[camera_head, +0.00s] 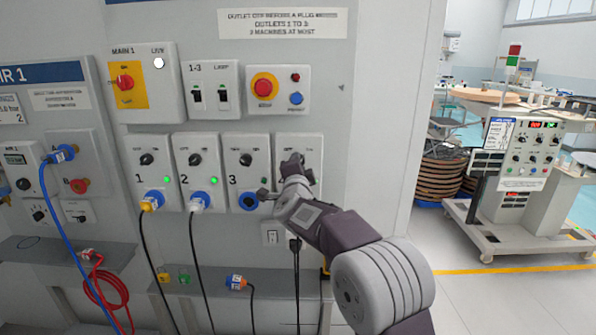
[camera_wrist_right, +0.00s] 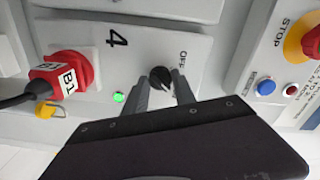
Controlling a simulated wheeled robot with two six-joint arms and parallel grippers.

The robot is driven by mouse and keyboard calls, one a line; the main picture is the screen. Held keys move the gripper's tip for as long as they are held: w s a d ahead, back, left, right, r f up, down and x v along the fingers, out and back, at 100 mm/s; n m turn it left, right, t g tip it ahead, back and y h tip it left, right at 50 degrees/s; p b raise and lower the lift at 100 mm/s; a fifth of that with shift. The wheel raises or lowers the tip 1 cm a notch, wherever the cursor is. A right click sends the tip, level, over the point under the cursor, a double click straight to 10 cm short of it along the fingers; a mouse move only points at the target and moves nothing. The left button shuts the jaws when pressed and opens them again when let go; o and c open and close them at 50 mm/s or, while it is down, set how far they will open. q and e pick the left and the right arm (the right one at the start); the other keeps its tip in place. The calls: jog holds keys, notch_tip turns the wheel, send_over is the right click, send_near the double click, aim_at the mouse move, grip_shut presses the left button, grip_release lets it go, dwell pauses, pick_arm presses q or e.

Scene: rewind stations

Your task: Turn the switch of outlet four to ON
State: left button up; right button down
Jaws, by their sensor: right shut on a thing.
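The outlet four box (camera_head: 312,142) is rightmost in the lower row of the wall panel, mostly hidden by my right arm in the head view. In the right wrist view it appears turned, with the number 4 and the word OFF on its plate (camera_wrist_right: 140,55). Its black round switch (camera_wrist_right: 160,77) sits between the fingertips of my right gripper (camera_wrist_right: 162,84), which is shut on it. The switch's pointer direction is hard to tell. A green lamp (camera_wrist_right: 118,97) beside it is lit. My right gripper also shows in the head view (camera_head: 296,164). My left gripper is not in view.
A red plug marked B1 (camera_wrist_right: 72,72) sits in outlet four's socket. Outlets one (camera_head: 129,163), two (camera_head: 182,148) and three (camera_head: 234,150) stand to the left. Above are a red stop button (camera_head: 264,86) and a blue button (camera_head: 296,98). A shelf (camera_head: 215,283) runs below.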

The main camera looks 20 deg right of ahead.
jog(key=shift+m, duration=0.6)
jog(key=shift+b, duration=0.3)
jog(key=c, duration=1)
grip_release()
jog(key=v, duration=0.9)
jog(key=shift+s+b, duration=0.1)
jog(key=shift+b, duration=0.25)
